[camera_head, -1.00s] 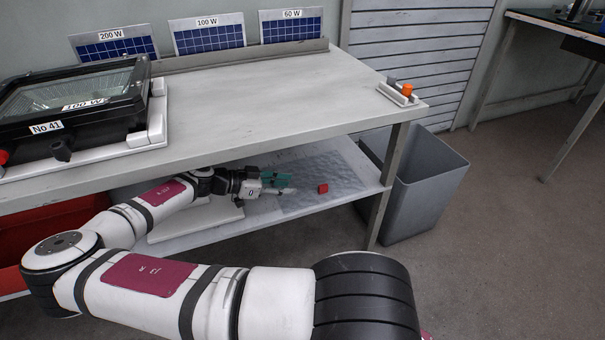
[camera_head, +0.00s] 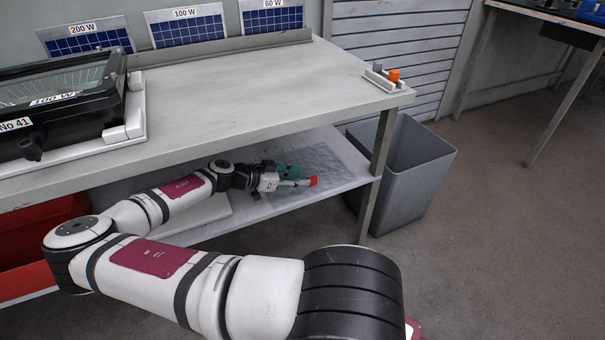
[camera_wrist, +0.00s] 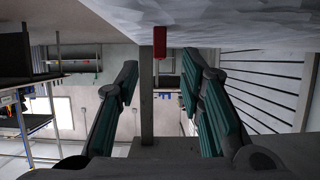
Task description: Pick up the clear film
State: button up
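The clear film (camera_head: 325,163) is a crumpled, bluish see-through sheet lying on the lower shelf of the bench. A small red tab (camera_head: 312,181) is at its front edge. My gripper (camera_head: 292,175) reaches in low over the shelf from the left, its teal fingertips close to the tab. In the wrist view, the film (camera_wrist: 225,22) spans the top and the red tab (camera_wrist: 160,42) hangs in line with the gap between the fingers. My gripper (camera_wrist: 160,78) is open there with nothing between its fingers. I cannot tell whether a fingertip touches the tab.
The bench top (camera_head: 250,85) is close above my forearm. A bench leg (camera_head: 377,175) and a grey bin (camera_head: 415,190) stand to the right. A white board (camera_head: 200,222) lies on the shelf by my arm. A floodlight housing (camera_head: 110,105) sits on top.

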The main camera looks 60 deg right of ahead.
aim_at(311, 178)
jog(key=b+x, duration=0.1)
jog(key=x, duration=0.3)
jog(key=shift+f, duration=0.15)
grip_shut()
